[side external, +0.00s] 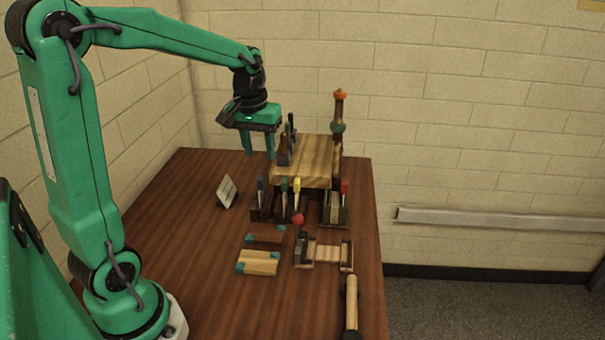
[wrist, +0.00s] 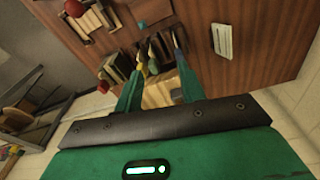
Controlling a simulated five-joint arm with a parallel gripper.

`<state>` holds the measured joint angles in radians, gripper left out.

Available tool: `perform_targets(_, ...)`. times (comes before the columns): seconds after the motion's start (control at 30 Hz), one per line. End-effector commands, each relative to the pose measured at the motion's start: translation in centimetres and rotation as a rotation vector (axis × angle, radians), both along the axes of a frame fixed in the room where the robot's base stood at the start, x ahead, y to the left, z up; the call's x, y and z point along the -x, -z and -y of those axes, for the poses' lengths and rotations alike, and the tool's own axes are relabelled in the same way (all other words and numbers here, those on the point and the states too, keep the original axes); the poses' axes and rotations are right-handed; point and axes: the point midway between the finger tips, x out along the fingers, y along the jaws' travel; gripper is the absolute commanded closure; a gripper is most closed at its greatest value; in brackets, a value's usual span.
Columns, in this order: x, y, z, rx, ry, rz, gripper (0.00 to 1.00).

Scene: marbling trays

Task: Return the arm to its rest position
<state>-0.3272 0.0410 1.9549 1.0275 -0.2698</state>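My green gripper (side external: 259,152) hangs above the far part of the table, fingers pointing down, left of the wooden block stand (side external: 314,150). Its two fingers are apart, with nothing seen held between them. In the wrist view the fingers of my gripper (wrist: 158,78) are spread, and pale wood shows behind the gap. The arm is raised and reaches out over the table from the left.
The brown table (side external: 190,215) has free room at left. A small white card (side external: 227,192) stands there. Colored-handled tools in a rack (side external: 275,205), wooden blocks (side external: 258,262), a clamp-like piece (side external: 325,252) and a roller (side external: 351,305) occupy the middle and right. A post (side external: 339,115) rises behind.

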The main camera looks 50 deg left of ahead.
Motion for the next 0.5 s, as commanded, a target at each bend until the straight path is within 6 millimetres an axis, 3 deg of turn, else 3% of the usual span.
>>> perform_targets(0.2,2.7,-2.3,3.5,-0.032,0.125,0.076,0.60)
perform_targets(0.5,6.9,-3.9,7.5,-0.073,0.292,0.176,0.60)
